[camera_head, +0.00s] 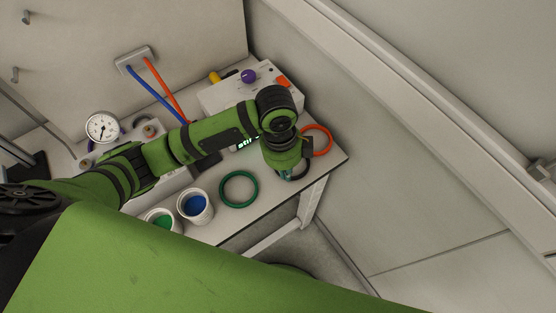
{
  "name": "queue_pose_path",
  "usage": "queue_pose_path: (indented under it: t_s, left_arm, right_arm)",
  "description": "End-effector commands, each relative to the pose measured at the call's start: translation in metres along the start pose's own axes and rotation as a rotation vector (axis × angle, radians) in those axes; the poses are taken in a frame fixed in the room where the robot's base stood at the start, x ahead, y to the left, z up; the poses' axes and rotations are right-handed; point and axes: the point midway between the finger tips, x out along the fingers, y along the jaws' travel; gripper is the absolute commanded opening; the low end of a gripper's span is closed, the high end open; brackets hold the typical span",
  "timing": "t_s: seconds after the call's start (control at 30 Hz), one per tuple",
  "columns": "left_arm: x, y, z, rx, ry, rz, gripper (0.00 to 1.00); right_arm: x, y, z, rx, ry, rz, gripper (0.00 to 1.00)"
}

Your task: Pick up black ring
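The black ring (302,174) lies near the right front corner of the white table. Only part of its dark curve shows, because my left gripper hides the rest. My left gripper (287,172) points down over the ring from above. Its fingers are small and mostly covered by its own green wrist, so I cannot tell whether they are open or shut, or whether they touch the ring. My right gripper is not in view.
A red-orange ring (330,141) lies just behind the black ring, and a green ring (239,204) lies to the left. Cups with blue (195,209) and green (160,221) contents stand further left. A control box (215,99) and pressure gauge (102,127) stand behind.

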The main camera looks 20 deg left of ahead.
Motion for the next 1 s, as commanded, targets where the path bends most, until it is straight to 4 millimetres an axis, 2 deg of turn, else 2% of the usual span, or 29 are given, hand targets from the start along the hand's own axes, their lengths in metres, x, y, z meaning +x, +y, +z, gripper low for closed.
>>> queue_pose_path:
  t_s: [0.1,0.3,0.67,0.77,0.8,0.87,0.9,1.0]
  left_arm:
    - [-0.009,0.011,-0.018,0.004,0.002,-0.003,0.0]
    - [-0.019,0.021,-0.034,0.001,0.001,-0.002,0.0]
    - [-0.022,0.024,-0.038,-0.001,0.0,-0.001,0.0]
    - [-0.021,0.024,-0.038,-0.001,0.0,-0.001,0.34]
    - [-0.021,0.024,-0.038,-0.001,0.0,-0.001,0.5]
    - [-0.021,0.024,-0.038,-0.001,0.0,-0.001,0.74]
    - [-0.021,0.024,-0.038,-0.001,0.0,-0.001,0.8]
    - [-0.021,0.024,-0.037,-0.001,0.0,-0.001,0.8]
  right_arm:
    - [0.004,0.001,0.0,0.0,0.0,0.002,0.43]
    - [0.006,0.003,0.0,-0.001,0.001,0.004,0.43]
    - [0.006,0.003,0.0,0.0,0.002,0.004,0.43]
    - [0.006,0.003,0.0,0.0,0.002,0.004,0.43]
    - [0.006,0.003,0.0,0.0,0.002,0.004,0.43]
    - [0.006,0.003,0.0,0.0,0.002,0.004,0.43]
    - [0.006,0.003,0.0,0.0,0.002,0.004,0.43]
    - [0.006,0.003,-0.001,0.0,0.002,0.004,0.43]
